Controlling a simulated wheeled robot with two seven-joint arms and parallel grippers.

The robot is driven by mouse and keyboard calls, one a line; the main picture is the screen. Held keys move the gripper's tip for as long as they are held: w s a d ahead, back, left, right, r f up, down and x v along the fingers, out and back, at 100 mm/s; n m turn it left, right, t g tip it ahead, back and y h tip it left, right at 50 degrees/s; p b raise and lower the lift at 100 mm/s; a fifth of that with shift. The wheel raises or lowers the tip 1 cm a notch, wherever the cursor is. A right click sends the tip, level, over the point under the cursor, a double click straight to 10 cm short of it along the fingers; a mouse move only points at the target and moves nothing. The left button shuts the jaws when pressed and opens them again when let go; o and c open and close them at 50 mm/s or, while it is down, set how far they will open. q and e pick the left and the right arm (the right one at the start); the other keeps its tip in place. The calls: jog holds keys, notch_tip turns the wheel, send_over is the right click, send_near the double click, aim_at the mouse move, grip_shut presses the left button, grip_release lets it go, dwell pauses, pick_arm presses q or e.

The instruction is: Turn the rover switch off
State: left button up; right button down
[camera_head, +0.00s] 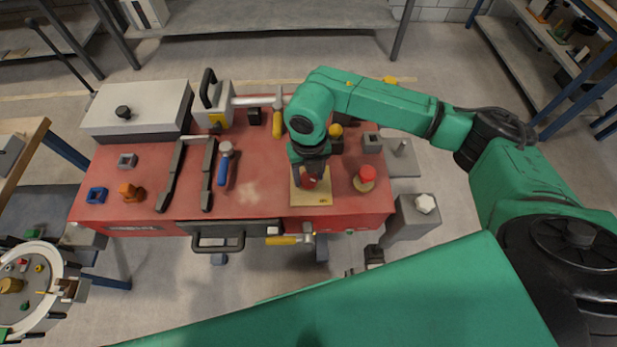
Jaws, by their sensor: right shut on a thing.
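My right gripper (309,177) points down over a beige plate (323,195) on the red tabletop. The plate carries a small dark marking at its front edge, too small to read. The gripper is shut on a red switch handle (309,183), which shows only partly between the dark fingers. The fingers and wrist hide the rest of the handle, so its exact position cannot be told. My left gripper is not in view.
A red knob (367,174) on a round base stands right of the plate. A blue-handled tool (224,165) and dark rails lie left. A hammer (277,115) lies behind. A grey box (135,107) stands back left. The tabletop just left of the plate is clear.

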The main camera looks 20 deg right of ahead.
aim_at(309, 178)
jog(key=n+b, duration=1.1)
jog(key=b, duration=0.1)
jog(key=shift+f, duration=0.2)
jog(key=shift+r+n+b, duration=0.25)
jog(key=shift+n+b, duration=1.15)
jog(key=shift+n, duration=0.4)
jog(key=shift+r, duration=0.1)
jog(key=shift+c, duration=1.3)
grip_release()
jog(key=shift+r, duration=0.15)
notch_tip(309, 178, up, 14)
jog(key=p, duration=0.2)
